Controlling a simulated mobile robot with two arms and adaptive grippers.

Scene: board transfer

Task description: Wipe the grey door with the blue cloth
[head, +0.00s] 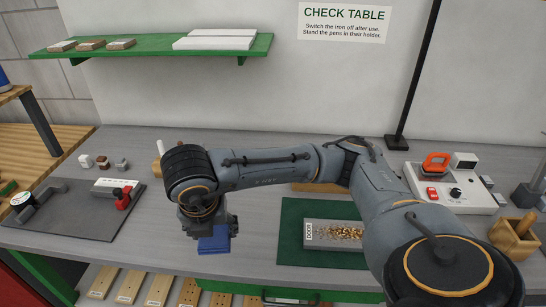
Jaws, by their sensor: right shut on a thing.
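The grey door (333,225) is a flat panel lying on a green mat in the middle of the bench, with a small white label at its left end. Golden-brown specks cover part of it, and my right arm hides its right end. My right gripper (208,232) points down, left of the mat, and is shut on the blue cloth (214,242). The cloth hangs below the fingers; I cannot tell whether it touches the bench. My left gripper is not in view.
The green mat (290,247) lies on the grey bench. A dark mat (75,222) with tools is at the left. A white station (450,190) with an orange-handled iron and a wooden holder (513,238) stand at the right. A green shelf (150,50) is above. A black pole (414,75) rises behind.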

